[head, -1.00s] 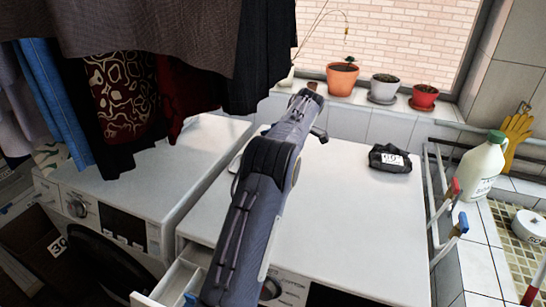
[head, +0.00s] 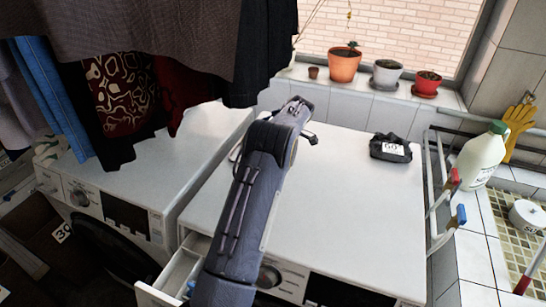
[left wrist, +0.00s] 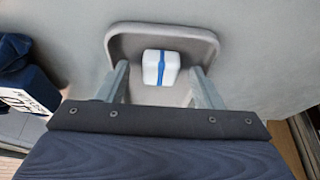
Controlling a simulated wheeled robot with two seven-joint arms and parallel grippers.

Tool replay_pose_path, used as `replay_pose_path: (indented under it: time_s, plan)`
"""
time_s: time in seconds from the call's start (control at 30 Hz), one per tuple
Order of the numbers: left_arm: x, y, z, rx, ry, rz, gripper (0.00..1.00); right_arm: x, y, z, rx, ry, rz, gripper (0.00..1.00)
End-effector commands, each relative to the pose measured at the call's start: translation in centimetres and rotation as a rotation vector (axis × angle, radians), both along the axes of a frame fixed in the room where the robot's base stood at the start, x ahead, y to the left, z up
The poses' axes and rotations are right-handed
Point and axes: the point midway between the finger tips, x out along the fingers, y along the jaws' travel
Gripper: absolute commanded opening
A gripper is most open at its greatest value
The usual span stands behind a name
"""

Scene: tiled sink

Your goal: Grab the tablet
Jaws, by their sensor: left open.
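The tablet (left wrist: 160,67), a small white block with a blue stripe, lies in a shallow grey tray (left wrist: 122,44) in the left wrist view. My left gripper (left wrist: 161,76) is open, with one finger on each side of the tablet and visible gaps between. I cannot tell the height of the fingertips over the tray. In the head view my left arm reaches over the white washing machine top (head: 345,185) and hides the tablet. My right gripper is not in view.
A black packet with a white label (head: 390,148) lies at the machine's right rear. Potted plants (head: 344,65) line the sill. A white bottle (head: 480,157) and a rack (head: 440,195) stand right. Clothes (head: 200,50) hang upper left. An open drawer (head: 180,270) is at the front.

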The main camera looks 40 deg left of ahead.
Motion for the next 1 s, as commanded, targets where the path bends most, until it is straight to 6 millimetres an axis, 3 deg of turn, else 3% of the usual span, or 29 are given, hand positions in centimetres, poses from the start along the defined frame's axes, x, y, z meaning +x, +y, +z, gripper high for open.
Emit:
replay_pose_path:
  time_s: [0.13, 0.5, 0.8, 1.0]
  plan:
    - [0.0, 0.0, 0.0, 0.000, 0.000, 0.000, 0.60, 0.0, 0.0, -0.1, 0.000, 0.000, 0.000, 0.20]
    - [0.0, 0.0, 0.0, 0.000, 0.000, 0.000, 0.12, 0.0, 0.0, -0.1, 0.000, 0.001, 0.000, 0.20]
    - [0.0, 0.0, 0.2, 0.000, -0.001, 0.000, 0.12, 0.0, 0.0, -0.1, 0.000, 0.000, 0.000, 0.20]
    - [0.1, 0.0, 1.8, 0.001, -0.003, 0.000, 0.12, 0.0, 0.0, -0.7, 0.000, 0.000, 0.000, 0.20]
